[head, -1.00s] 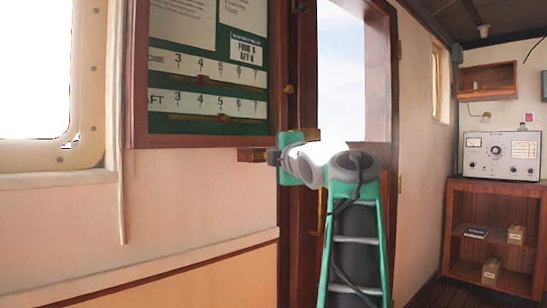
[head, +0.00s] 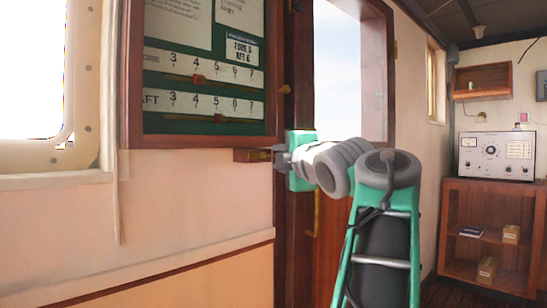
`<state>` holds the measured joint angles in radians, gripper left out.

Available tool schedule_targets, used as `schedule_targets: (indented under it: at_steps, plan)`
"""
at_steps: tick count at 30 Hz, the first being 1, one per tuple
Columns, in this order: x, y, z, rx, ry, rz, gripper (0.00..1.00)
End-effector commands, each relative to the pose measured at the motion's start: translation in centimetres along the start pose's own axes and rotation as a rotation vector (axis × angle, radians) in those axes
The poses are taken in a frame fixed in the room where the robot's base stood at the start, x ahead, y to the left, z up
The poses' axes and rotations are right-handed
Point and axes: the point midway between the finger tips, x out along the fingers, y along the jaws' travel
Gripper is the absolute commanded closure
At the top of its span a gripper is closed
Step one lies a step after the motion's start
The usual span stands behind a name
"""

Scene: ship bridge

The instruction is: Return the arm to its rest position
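My arm, green and grey, reaches up from the lower right in the head view. My gripper (head: 278,158) is at its far end, just below the lower right corner of the framed board, in front of the wooden door frame. Its green body faces left and its grey fingers are small. I cannot tell whether the fingers are open or shut. A small brown wooden piece (head: 248,156) shows just left of the fingers; I cannot tell whether they touch it.
The framed board (head: 205,127) with two number scales hangs on the wall at the left, near a window (head: 35,70). A wooden doorway (head: 375,75) stands behind the arm. A shelf (head: 490,190) with a grey instrument (head: 497,155) is at the right.

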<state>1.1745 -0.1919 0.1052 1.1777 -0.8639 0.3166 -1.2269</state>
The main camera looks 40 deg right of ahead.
Motion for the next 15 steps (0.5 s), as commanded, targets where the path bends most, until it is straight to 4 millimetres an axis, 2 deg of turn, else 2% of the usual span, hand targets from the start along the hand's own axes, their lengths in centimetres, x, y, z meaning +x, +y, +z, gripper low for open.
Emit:
schedule_targets:
  at_steps: [3,13,15]
  plan:
    - [-0.64,-0.04,-0.02,0.001,0.0,0.0,0.73]
    - [-0.56,0.0,-0.1,0.004,0.002,-0.002,0.73]
    - [-0.19,0.33,-0.63,0.036,0.008,-0.016,0.73]
